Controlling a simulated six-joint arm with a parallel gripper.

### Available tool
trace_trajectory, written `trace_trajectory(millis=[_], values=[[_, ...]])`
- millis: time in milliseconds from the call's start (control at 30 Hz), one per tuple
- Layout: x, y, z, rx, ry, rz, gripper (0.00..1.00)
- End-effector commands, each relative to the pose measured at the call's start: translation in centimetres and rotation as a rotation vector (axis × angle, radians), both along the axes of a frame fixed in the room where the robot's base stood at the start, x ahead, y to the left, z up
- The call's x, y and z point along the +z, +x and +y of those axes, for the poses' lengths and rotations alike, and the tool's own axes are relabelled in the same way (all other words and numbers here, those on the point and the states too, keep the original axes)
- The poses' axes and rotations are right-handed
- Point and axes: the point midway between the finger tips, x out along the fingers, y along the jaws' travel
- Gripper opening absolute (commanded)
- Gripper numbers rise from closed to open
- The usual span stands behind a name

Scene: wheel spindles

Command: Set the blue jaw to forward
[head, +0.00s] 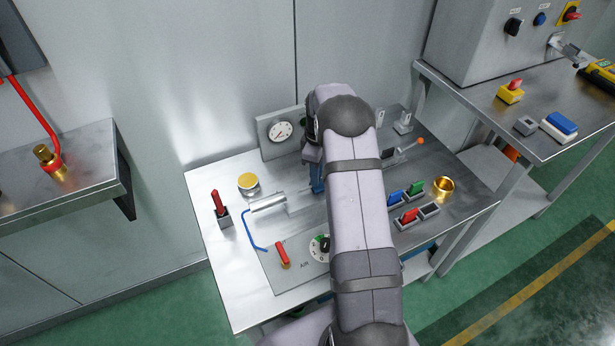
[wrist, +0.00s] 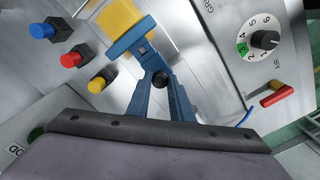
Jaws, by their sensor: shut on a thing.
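A yellow block (wrist: 121,17) lies behind the bar. In the head view my gripper (head: 317,180) is low over the metal bench, and my arm hides most of what is around it.
In the wrist view, blue, red and yellow buttons (wrist: 71,59) stand left of my gripper. A numbered dial (wrist: 264,40) and red lever (wrist: 277,95) are to the right. In the head view, a gauge (head: 281,131) stands behind, and coloured blocks (head: 409,215) sit right of my arm.

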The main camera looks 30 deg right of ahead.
Motion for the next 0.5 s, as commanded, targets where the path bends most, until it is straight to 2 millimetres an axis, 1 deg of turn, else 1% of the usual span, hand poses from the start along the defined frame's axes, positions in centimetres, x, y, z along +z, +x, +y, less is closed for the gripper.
trace_trajectory(millis=[33, 200, 233, 267, 300, 500], values=[[0.06, 0.01, -0.5, 0.001, -0.008, -0.003, 0.0], [0.1, 0.02, -0.59, 0.002, -0.011, -0.004, 0.0], [0.1, 0.02, -0.6, 0.002, -0.011, -0.004, 0.22], [0.1, 0.02, -0.62, 0.002, -0.011, -0.004, 0.29], [0.11, 0.03, -0.59, 0.002, -0.011, -0.004, 0.39], [0.07, 0.02, -0.42, 0.002, -0.008, -0.003, 0.39]])
